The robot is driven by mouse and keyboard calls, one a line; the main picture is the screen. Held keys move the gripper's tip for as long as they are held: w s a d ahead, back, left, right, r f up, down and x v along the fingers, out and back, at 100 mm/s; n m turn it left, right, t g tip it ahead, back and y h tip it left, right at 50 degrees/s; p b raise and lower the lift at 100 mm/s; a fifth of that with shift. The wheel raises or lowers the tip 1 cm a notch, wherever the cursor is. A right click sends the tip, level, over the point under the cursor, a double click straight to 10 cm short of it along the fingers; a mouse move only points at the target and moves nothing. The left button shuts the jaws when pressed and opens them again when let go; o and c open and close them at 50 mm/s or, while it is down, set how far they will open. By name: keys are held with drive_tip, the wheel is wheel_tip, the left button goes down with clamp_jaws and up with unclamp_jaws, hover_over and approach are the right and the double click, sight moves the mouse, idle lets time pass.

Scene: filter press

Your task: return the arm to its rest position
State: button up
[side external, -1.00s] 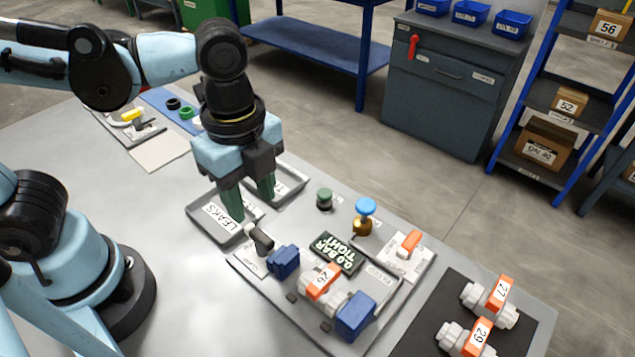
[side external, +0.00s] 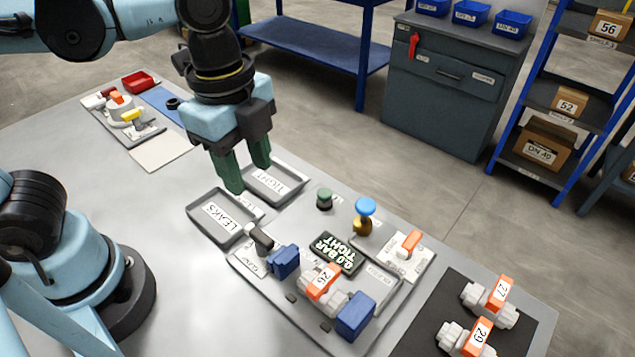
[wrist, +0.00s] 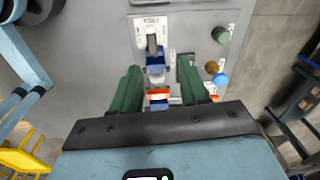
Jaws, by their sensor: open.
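My gripper (side external: 243,174) has two green fingers, spread apart and empty, above the table near the two trays. In the wrist view my gripper (wrist: 163,92) points toward the test fixture, with nothing between its fingers. The tray marked LEAKS (side external: 195,212) and the tray marked TIGHT (side external: 303,180) lie below and beside the fingers, and both look empty. A valve numbered 26 (side external: 322,283) with an orange handle sits in the fixture between two blue blocks (side external: 284,262). A display (side external: 336,252) there reads 0.0 BAR TIGHT.
Valves 27 (side external: 499,292) and 29 (side external: 476,337) lie on a black mat (side external: 425,318) at the right. A blue-topped knob (side external: 365,206), a green button (side external: 324,198) and an orange-handled valve (side external: 411,241) stand behind the fixture. A red bin (side external: 140,81) is far left.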

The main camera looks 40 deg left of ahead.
drive_tip(key=w+a+f+n+t, duration=0.1)
drive_tip(key=w+a+n+t, duration=0.1)
drive_tip(key=a+n, duration=0.3)
drive_tip(key=w+a+f+n+t, duration=0.2)
drive_tip(key=a+n, duration=0.4)
drive_tip(key=n, duration=0.5)
drive_tip(key=w+t, duration=0.1)
drive_tip(key=t, duration=0.1)
drive_tip(key=shift+w+a+t, duration=0.3)
drive_tip(key=shift+w, duration=0.05)
